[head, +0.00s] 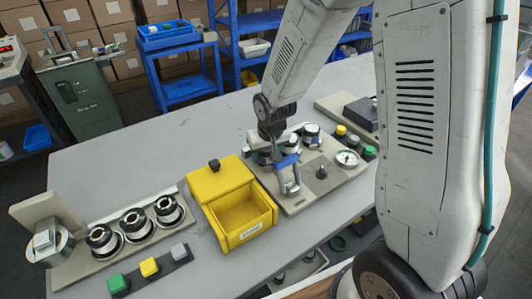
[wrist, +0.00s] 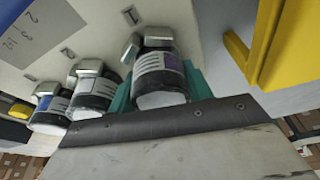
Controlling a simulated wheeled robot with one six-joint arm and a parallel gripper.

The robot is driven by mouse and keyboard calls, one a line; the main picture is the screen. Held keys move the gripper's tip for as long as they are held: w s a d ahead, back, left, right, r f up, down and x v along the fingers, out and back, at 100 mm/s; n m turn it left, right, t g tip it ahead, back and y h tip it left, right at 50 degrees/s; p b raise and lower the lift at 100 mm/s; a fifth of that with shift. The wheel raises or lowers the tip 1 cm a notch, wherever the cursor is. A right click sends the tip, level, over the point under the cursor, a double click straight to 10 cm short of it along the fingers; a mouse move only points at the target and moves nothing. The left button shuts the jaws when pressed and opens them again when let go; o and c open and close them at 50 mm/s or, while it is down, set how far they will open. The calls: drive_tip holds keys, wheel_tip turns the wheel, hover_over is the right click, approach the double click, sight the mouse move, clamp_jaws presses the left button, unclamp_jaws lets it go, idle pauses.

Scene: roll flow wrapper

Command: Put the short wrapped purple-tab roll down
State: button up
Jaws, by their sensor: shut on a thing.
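In the wrist view, the purple-tab roll (wrist: 160,75) is a short dark cylinder with a white label, a purple patch and a silvery top. The teal fingers of my gripper (wrist: 160,90) show on both sides of it and are shut on it. Two similar labelled rolls stand in a row to its left, a middle one (wrist: 93,86) and one with a blue patch (wrist: 50,107). In the head view, my arm reaches down over the grey fixture plate (head: 325,178); the fingers and held roll are hard to make out there. Whether the roll touches a surface cannot be told.
A yellow bin (head: 243,233) stands left of the fixture. Left of it are a row of black-topped holders (head: 135,222) and a button strip (head: 150,268). A blue-handled clamp (head: 287,162) and a gauge (head: 347,158) are close to my wrist. The table's far left is clear.

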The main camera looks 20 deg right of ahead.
sight(269, 153)
drive_tip(key=shift+f, duration=0.15)
drive_tip(key=o, duration=1.1)
drive_tip(key=shift+o, duration=0.2)
drive_tip(key=v, duration=1.1)
drive_tip(key=shift+w, duration=0.1)
drive_tip(key=s+d+r+g, duration=0.1)
drive_tip(key=s+r, duration=0.5)
drive_tip(key=s, duration=0.6)
drive_tip(key=s+d+r+g, duration=0.1)
drive_tip(key=s+d+r, duration=0.1)
drive_tip(key=s+r, duration=0.5)
drive_tip(key=s, duration=0.6)
drive_tip(key=shift+r, duration=0.2)
drive_tip(key=shift+s+d, duration=0.1)
